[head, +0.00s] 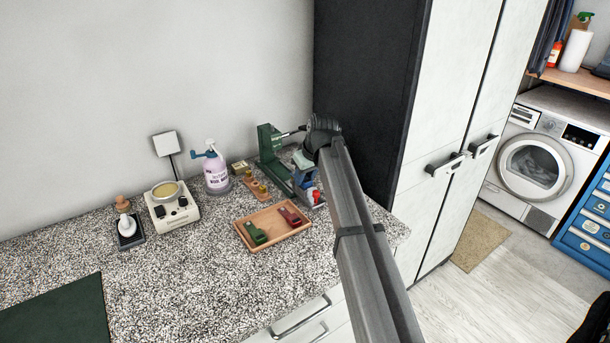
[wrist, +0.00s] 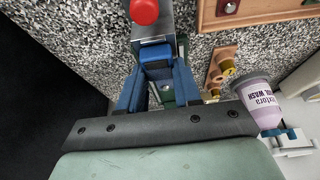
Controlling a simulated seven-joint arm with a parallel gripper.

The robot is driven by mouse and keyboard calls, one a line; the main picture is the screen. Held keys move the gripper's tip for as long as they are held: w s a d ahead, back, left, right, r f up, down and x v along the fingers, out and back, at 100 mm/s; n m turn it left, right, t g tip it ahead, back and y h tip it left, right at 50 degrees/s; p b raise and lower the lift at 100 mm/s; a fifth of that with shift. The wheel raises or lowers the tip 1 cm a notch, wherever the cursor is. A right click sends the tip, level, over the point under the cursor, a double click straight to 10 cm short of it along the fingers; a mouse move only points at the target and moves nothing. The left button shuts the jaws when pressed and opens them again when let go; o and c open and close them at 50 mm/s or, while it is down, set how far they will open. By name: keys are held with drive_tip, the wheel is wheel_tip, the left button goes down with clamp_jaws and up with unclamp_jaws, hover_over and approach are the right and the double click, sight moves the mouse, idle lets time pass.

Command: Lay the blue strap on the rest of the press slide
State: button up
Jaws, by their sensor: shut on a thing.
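My gripper (wrist: 157,72) has two blue fingers and is shut on the blue strap (wrist: 156,52), a dark blue piece between the fingertips in the wrist view. The strap is at the near end of the grey metal press slide (wrist: 152,30), which carries a red knob (wrist: 145,11). I cannot tell whether the strap touches the rest. In the head view the green press (head: 268,148) stands at the back right of the counter, and the red knob (head: 316,196) shows beside my gripper (head: 303,180). My arm hides part of the press, and the strap is not clear there.
A wooden tray (head: 243,233) with a green strap (head: 256,233) and a red strap (head: 289,217) lies in front. A wooden stand with brass pegs (head: 257,188), a hand-wash bottle (head: 216,173) and a white device (head: 174,212) stand left. A dark cabinet side (head: 365,90) rises close behind the press.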

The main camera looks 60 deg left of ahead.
drive_tip(key=o, duration=1.1)
drive_tip(key=v, duration=1.3)
drive_tip(key=shift+d+r, duration=0.2)
drive_tip(key=shift+r, duration=0.1)
drive_tip(key=shift+w, duration=0.1)
